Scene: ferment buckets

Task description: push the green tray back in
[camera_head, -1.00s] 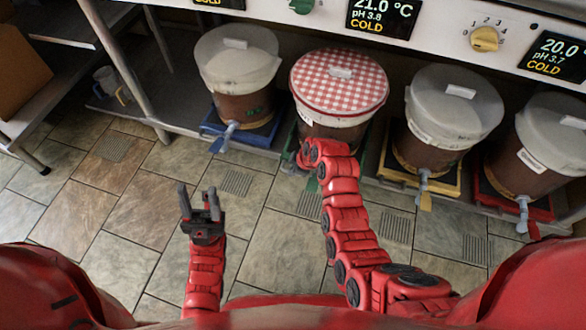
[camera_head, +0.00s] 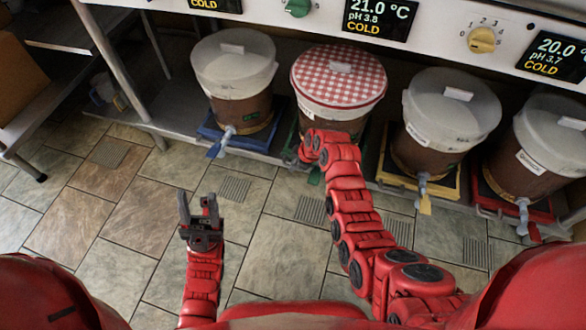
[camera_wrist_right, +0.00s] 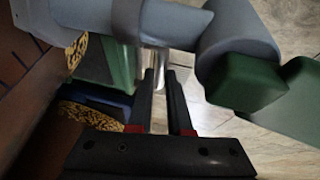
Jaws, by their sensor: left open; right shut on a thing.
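The green tray (camera_wrist_right: 122,65) shows in part in the right wrist view, beside my fingers. In the head view it is mostly hidden under the bucket with a red checkered cloth (camera_head: 338,82) and behind my right arm. My right gripper (camera_wrist_right: 160,80) is shut on a pale part at the tray's front, probably its handle; the contact is hard to see. In the head view its fingertips are hidden behind the red arm. A grey tap (camera_wrist_right: 170,25) with a green lever (camera_wrist_right: 248,82) hangs close above the fingers. My left gripper (camera_head: 199,210) is open and empty above the floor.
A bucket on a blue tray (camera_head: 212,132) stands to the left. Buckets on a yellow tray (camera_head: 388,180) and a red tray (camera_head: 540,217) stand to the right, with taps sticking out. A control panel (camera_head: 425,22) runs above. The tiled floor (camera_head: 130,210) in front is clear.

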